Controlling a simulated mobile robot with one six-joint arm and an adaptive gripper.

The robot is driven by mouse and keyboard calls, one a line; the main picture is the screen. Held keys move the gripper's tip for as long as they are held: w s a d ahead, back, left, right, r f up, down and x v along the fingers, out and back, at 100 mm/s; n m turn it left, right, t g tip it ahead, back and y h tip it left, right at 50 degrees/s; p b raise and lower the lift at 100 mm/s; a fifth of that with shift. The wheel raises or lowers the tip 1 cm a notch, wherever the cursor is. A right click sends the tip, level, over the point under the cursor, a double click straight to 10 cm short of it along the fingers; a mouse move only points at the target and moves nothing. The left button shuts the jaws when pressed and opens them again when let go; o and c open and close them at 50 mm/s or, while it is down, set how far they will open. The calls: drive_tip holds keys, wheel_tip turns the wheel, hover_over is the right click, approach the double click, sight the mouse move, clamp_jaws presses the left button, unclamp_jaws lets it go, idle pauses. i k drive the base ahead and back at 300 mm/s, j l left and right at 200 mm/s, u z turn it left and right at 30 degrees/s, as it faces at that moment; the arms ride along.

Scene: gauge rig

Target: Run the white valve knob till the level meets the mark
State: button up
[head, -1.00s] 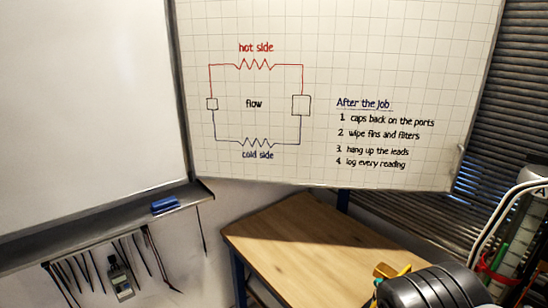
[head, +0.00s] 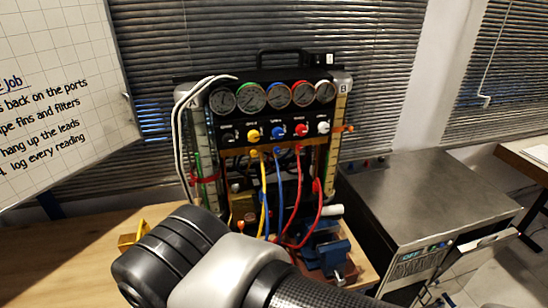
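The gauge rig (head: 262,148) stands on the wooden bench, with a row of knobs under its round gauges. The white valve knob (head: 323,127) is at the right end of that row, beside the red knob (head: 301,129). Tube A (head: 196,130) stands at the rig's left and tube B (head: 342,100) at its right. A red band crosses tube A (head: 205,179), and an orange piece sits at tube B (head: 343,128). The liquid levels are too small to read. My arm crosses the lower foreground; my gripper's fingers do not show.
Yellow, blue and red hoses (head: 278,190) hang in front of the rig. A blue vise (head: 333,255) is on the bench at lower right. The bare wooden bench (head: 60,262) extends left. A metal-topped cabinet (head: 430,200) stands at right. Blinds are behind.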

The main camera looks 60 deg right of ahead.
sight(324, 128)
drive_tip(key=z, duration=1.8)
